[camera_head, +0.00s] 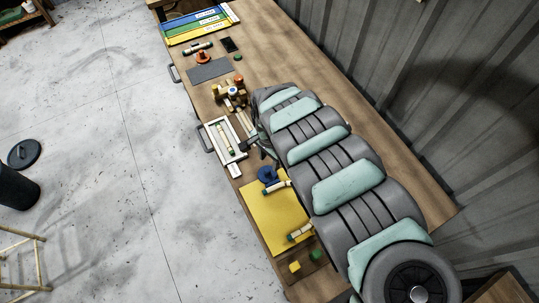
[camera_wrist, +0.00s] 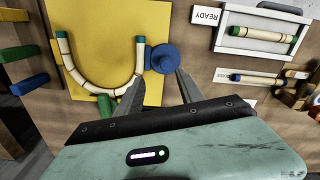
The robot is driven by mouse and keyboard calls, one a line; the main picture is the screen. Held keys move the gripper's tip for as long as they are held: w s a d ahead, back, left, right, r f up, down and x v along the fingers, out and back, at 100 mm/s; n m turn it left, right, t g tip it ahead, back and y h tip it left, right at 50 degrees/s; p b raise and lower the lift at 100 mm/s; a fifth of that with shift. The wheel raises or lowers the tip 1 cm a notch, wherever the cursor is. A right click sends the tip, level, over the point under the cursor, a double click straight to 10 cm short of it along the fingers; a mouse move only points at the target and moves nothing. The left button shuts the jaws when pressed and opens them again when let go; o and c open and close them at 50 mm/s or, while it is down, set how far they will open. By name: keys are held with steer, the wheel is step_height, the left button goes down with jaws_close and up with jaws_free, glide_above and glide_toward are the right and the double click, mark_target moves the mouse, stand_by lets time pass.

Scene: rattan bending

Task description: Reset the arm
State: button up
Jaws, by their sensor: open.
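My gripper (camera_wrist: 160,78) is open in the wrist view, its two fingers apart with nothing between them. A rattan piece (camera_wrist: 72,70) bent into a U, with green ends, lies on the yellow mat (camera_wrist: 105,20) ahead of the fingers. A blue round peg (camera_wrist: 165,57) sits at the mat's edge beside the U's right arm, near the fingertips. In the head view my arm covers part of the mat (camera_head: 268,215) and the rattan, and the fingers are mostly hidden behind it.
A white tray (camera_wrist: 225,40) holds a straight rattan stick (camera_wrist: 262,32), beside a READY label (camera_wrist: 207,16). Another stick (camera_wrist: 258,80) lies nearby. Yellow (camera_head: 295,267) and green (camera_head: 316,255) blocks sit near the mat.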

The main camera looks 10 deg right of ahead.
steer(key=shift+r, duration=0.8)
steer(key=shift+w+a, duration=0.1)
